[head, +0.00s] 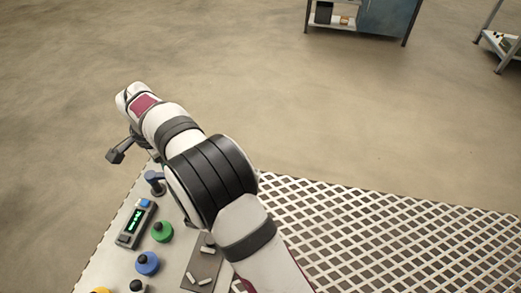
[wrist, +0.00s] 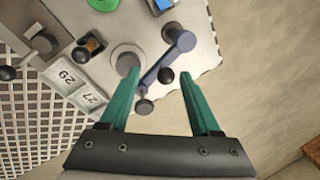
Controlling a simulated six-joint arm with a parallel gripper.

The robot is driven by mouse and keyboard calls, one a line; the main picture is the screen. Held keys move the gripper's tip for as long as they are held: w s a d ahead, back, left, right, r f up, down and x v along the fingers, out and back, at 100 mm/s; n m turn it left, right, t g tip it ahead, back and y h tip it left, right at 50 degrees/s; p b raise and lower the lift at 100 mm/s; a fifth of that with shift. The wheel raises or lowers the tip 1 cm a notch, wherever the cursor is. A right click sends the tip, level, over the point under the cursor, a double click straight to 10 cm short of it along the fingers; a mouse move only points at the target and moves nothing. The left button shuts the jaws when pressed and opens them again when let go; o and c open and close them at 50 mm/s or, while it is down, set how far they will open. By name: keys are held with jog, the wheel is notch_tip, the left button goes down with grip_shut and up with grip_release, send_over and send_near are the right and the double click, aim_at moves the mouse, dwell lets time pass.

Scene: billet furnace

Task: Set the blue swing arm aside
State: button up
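The blue swing arm (wrist: 160,65) shows in the wrist view as a slim bar slanting from a round pivot at upper right to a grey knob (wrist: 145,106) at lower left. In the head view only a dark blue part of the swing arm (head: 154,180) shows at the panel's edge, beside my arm. My gripper (wrist: 160,76) has green fingers spread wide, with part of the bar in view between them. Whether either finger touches it, I cannot tell. My arm hides the fingers in the head view.
A round grey disc (wrist: 127,57) lies by the left fingertip. A green button (head: 162,231), a blue button (head: 147,263) and a display unit (head: 136,223) sit on the panel. White grating (head: 400,235) lies to the right. Open floor (wrist: 262,70) lies beyond the panel edge.

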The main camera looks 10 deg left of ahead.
notch_tip(320, 180, up, 12)
jog(key=s+d, duration=0.1)
jog(key=d, duration=0.1)
jog(key=s+d+r, duration=0.1)
jog(key=d, duration=1.1)
jog(key=s+d+r, duration=0.1)
jog(key=d+r, duration=0.1)
jog(key=d, duration=1)
jog(key=shift+s+r+n+g, duration=0.3)
jog(key=shift+s+n+g, duration=0.1)
